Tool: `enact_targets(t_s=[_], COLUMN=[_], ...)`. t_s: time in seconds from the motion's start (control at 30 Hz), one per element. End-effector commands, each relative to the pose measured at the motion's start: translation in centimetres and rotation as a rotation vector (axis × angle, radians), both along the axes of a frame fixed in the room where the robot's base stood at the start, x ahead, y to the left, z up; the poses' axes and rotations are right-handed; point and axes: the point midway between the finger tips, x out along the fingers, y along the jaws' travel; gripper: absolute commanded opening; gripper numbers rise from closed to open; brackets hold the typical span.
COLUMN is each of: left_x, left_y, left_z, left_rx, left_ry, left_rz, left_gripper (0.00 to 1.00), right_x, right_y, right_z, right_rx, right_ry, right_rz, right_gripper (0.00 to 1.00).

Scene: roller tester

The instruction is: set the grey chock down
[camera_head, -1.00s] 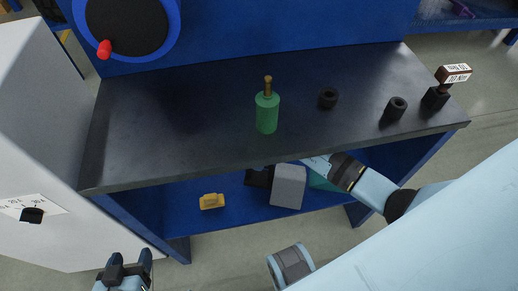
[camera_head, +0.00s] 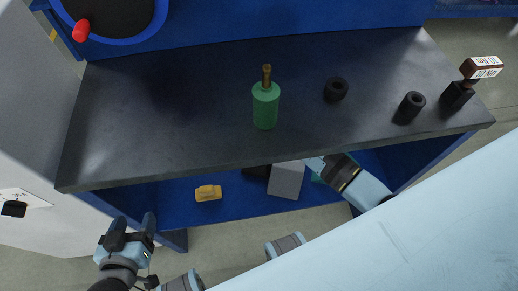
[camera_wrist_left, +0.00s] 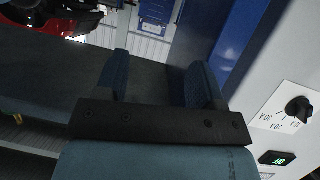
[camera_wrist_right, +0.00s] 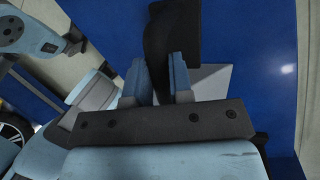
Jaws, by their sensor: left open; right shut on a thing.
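The grey chock (camera_head: 287,180) is a block low over the blue lower shelf, under the front edge of the dark bench top. My right gripper (camera_wrist_right: 159,78) is shut on it, reaching in from the right; the bench edge partly hides the grip in the head view. In the right wrist view the chock's grey face (camera_wrist_right: 210,80) shows beside one finger, and a dark piece shows between and beyond the fingers. I cannot tell whether the chock touches the shelf. My left gripper (camera_head: 130,236) is open and empty, in front of the bench's left end.
A yellow piece (camera_head: 208,193) lies on the lower shelf (camera_head: 235,208) left of the chock.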

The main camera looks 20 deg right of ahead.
Motion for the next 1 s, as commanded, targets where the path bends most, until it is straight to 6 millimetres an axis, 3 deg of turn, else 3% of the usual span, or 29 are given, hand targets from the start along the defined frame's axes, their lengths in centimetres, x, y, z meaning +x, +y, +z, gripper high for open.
enact_targets(t_s=[0.07, 0.1, 0.2, 0.53, 0.8, 1.0], left_x=[0.0, -0.1, -0.1, -0.3, -0.6, -0.7], left_y=[0.1, 0.1, 0.2, 0.2, 0.6, 0.7], left_z=[0.0, -0.1, -0.4, -0.8, -0.7, -1.4], left_rx=[0.002, 0.004, 0.008, 0.016, 0.037, 0.044], left_ry=[0.000, 0.002, 0.009, 0.024, 0.058, 0.072], left_rz=[0.000, -0.001, -0.002, -0.004, 0.005, 0.008], left_gripper=[0.62, 0.62, 0.62, 0.62, 0.62, 0.62], right_x=[-0.1, -0.1, -0.1, 0.0, 0.2, 0.3], right_y=[-0.1, -0.1, -0.1, -0.4, -1.7, -2.3], right_z=[-0.1, -0.2, -0.1, 0.6, 4.9, 6.8], right_rx=[-0.002, -0.002, -0.002, -0.004, -0.006, -0.002], right_ry=[0.001, 0.002, 0.002, 0.000, -0.001, 0.000], right_rz=[0.000, 0.001, 0.001, 0.001, 0.002, 0.001], right_gripper=[0.00, 0.30, 0.46, 0.46, 0.46, 0.46])
